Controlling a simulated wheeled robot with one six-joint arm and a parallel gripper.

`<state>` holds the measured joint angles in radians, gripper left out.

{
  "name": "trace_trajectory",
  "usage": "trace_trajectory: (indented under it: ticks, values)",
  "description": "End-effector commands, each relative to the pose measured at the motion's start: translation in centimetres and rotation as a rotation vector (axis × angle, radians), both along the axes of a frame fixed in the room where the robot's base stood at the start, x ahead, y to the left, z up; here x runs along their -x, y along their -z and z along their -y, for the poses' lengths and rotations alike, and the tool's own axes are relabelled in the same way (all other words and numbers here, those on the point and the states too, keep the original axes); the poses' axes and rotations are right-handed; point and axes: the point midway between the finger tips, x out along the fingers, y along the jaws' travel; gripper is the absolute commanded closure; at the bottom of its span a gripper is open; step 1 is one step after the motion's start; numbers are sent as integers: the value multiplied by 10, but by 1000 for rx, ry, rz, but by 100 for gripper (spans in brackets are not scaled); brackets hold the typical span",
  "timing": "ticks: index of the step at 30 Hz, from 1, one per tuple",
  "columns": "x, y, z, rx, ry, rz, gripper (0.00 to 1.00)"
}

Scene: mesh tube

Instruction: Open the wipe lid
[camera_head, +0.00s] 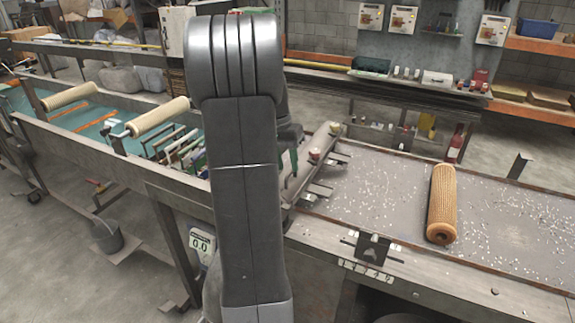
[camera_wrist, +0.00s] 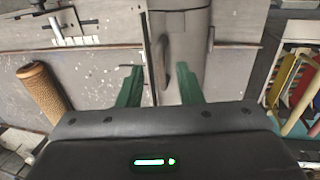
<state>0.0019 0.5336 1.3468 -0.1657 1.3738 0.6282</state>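A smooth grey curved cover (camera_wrist: 190,45), which looks like the wipe lid, lies ahead of my gripper in the wrist view. A dark, narrow, upright handle-like part (camera_wrist: 162,60) stands at its left edge. My gripper (camera_wrist: 160,72) has two green fingers, spread apart. The handle-like part shows in the gap between them; I see no clear contact. In the head view, a long grey bar-shaped cover (camera_head: 322,143) with knobs sits at the table's left end. My arm hides most of the gripper there.
A brown mesh tube (camera_head: 441,203) lies on the speckled grey table (camera_head: 385,190), right of my arm; it also shows in the wrist view (camera_wrist: 42,90). A trough (camera_head: 110,135) with cream rollers lies left. Coloured frames (camera_wrist: 298,85) stand right in the wrist view.

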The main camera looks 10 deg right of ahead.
Motion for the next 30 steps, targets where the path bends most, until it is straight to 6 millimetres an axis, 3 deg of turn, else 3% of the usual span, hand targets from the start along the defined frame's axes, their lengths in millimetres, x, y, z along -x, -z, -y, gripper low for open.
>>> trace_trajectory:
  ticks: [6,14,19,30]
  values:
    - [2,15,2,0,0,0,67]
    - [2,16,3,1,0,1,67]
    - [2,16,3,0,-1,1,99]
    - [2,14,8,12,-1,-7,100]
